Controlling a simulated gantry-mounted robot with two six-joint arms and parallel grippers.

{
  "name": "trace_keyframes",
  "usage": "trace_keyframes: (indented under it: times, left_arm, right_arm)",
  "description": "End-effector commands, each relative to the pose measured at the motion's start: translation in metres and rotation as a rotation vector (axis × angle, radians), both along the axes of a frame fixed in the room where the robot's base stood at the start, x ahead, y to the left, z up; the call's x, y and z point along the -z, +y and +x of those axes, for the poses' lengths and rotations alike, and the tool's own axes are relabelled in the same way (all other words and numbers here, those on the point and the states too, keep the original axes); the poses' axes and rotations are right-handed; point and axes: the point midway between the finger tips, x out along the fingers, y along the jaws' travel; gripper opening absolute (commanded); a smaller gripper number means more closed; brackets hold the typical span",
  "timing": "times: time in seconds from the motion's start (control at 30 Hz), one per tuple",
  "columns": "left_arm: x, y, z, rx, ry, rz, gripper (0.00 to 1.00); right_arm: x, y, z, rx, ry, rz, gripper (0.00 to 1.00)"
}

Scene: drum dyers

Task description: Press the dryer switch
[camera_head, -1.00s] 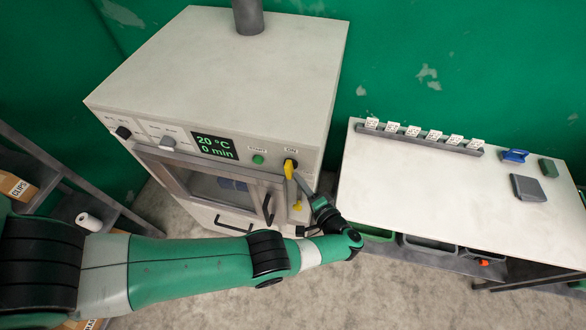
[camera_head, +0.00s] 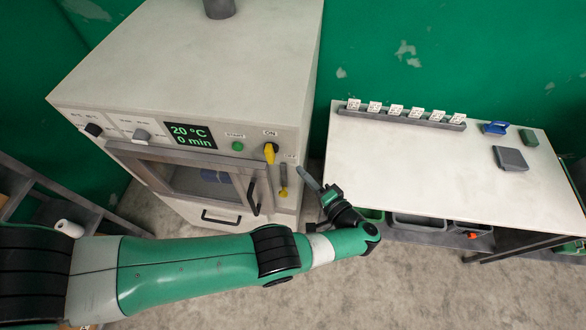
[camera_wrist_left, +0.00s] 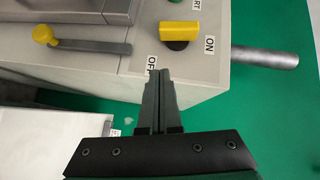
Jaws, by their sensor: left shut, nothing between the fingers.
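The dryer (camera_head: 210,60) is a large light box with a green display reading 20 °C and 0 min. Its yellow switch (camera_head: 270,152) sits at the panel's right end, by an ON label; it also shows in the left wrist view (camera_wrist_left: 179,31), between ON and OFF labels. My left gripper (camera_head: 303,172) is shut and empty, to the right of and a little below the switch, apart from it. In the left wrist view its fingertips (camera_wrist_left: 158,73) lie together just below the OFF label. My right gripper is not in view.
A green START button (camera_head: 237,146) is left of the switch. A yellow-tipped lever (camera_head: 283,180) is below it. A white table (camera_head: 400,165) with a tag rack (camera_head: 405,116) stands at right. Shelves (camera_head: 40,205) are at left.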

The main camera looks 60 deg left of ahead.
Motion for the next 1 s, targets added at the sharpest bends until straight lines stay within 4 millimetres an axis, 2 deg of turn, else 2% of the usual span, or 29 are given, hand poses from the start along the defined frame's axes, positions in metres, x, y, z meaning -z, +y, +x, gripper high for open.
trace_keyframes:
  times: [0.03,0.1,0.2,0.33,0.5,1.0]
  left_arm:
    - [0.004,-0.013,0.002,0.005,-0.003,0.000,0.00]
    - [0.004,-0.029,0.004,0.004,-0.003,-0.001,0.00]
    - [0.002,-0.046,0.005,0.002,-0.002,0.000,0.00]
    - [-0.002,-0.060,0.005,0.001,-0.002,0.000,0.00]
    - [-0.006,-0.065,0.006,0.000,-0.001,0.000,0.00]
    - [-0.006,-0.064,0.006,-0.001,-0.001,0.000,0.00]
  right_arm:
    - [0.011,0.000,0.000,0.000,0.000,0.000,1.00]
    - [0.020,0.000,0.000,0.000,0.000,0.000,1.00]
    - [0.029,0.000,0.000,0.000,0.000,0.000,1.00]
    - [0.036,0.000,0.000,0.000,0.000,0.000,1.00]
    - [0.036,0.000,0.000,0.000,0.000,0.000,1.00]
    - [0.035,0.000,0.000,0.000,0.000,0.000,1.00]
